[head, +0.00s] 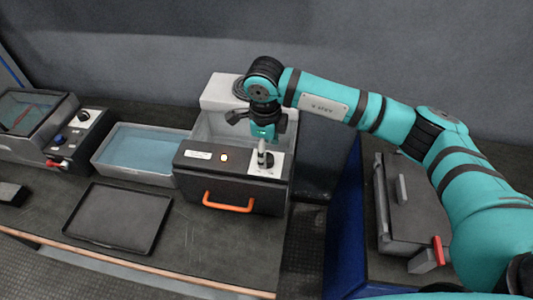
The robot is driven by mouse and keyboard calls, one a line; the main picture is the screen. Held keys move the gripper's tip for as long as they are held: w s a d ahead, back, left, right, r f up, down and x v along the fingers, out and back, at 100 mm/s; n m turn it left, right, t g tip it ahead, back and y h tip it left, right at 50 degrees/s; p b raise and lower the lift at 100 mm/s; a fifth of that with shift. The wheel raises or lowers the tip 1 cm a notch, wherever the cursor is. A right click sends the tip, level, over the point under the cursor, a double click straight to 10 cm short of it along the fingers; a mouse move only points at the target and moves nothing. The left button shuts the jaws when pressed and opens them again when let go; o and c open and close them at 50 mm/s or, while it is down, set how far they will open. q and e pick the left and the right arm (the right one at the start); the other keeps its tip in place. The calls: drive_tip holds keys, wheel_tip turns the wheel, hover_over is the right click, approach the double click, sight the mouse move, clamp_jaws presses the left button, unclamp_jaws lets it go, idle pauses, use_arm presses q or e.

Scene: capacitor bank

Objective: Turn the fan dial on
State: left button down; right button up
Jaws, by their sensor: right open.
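A dark box-shaped unit (195,172) with an orange handle (228,203) stands at the middle of the bench. The dial's setting cannot be read. My left gripper is not in view.
A grey tray of blue liquid (108,160) and a flat black tray (77,233) lie left of the unit. Another unit with knobs (60,139) stands at far left. A grey case (382,205) with a red-ended lever (438,248) sits at right, beyond a gap.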

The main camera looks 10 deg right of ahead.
wheel_tip(320, 180, up, 9)
drive_tip(key=shift+s, duration=0.25)
drive_tip(key=shift+a, duration=0.1)
